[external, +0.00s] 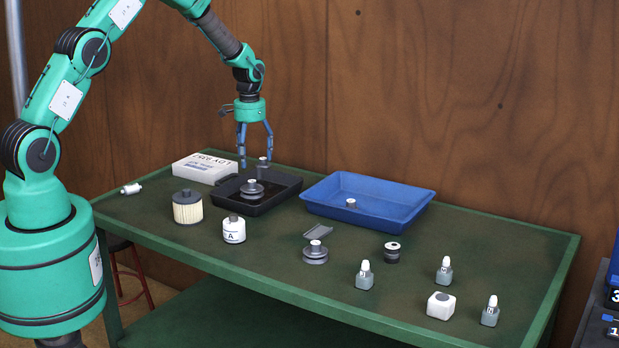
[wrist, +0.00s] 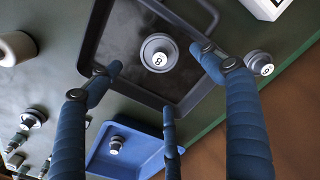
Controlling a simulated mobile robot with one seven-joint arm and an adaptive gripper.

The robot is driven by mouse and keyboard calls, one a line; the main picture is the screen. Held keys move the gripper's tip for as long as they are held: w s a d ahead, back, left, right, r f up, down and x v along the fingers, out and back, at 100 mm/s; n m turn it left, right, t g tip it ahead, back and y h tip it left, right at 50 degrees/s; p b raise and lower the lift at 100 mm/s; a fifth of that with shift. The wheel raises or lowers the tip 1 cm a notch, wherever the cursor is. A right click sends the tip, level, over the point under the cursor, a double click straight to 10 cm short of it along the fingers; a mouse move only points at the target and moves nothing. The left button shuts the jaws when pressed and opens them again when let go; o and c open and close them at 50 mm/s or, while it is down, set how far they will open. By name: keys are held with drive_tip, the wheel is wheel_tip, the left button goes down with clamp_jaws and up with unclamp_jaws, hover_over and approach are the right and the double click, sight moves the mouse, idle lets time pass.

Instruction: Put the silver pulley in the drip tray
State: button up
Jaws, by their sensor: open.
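A silver-grey stepped pulley (external: 252,190) with a hub on top sits upright in the black tray (external: 284,198). In the wrist view the pulley (wrist: 158,53) lies inside the black tray (wrist: 88,50), apart from its walls. A similar grey pulley (external: 315,254) stands on the table in front. My gripper (external: 256,160) is open, pointing down above the black tray, with nothing between its fingers. In the wrist view its fingers (wrist: 158,75) spread around the pulley without touching it. A blue tray (external: 418,212) is to the right; no label shows which tray is the drip tray.
A small grey knobbed part (external: 262,170) stands behind the black tray. A white box (external: 205,168) is at its left. Another small part (external: 351,202) sits in the blue tray. A filter (external: 187,208), a white canister (external: 234,231) and several bottles (external: 365,276) stand along the front.

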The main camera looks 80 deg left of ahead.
drive_tip(key=shift+r, duration=1.4)
drive_tip(key=s+d+r+m+t+y, duration=0.1)
drive_tip(key=s+d+r, duration=0.2)
drive_tip(key=d+r, duration=1.1)
drive_tip(key=s+d+r+m+t, duration=0.1)
drive_tip(key=s+d+r+m, duration=0.1)
drive_tip(key=d+r, duration=1.25)
drive_tip(key=s+d+r+m+t, duration=0.1)
drive_tip(key=s+d+r, duration=0.2)
drive_tip(key=s+d, duration=0.3)
drive_tip(key=s+d+r+t, duration=0.1)
drive_tip(key=s+d+r, duration=0.3)
drive_tip(key=s+d, duration=0.15)
drive_tip(key=s+d+m, duration=0.1)
drive_tip(key=s+d, duration=0.3)
drive_tip(key=s, duration=0.3)
drive_tip(key=s+d+m+t+h, duration=0.1)
drive_tip(key=s+d, duration=0.4)
drive_tip(key=s, duration=0.2)
drive_tip(key=shift+s+t, duration=0.2)
drive_tip(key=shift+t, duration=0.1)
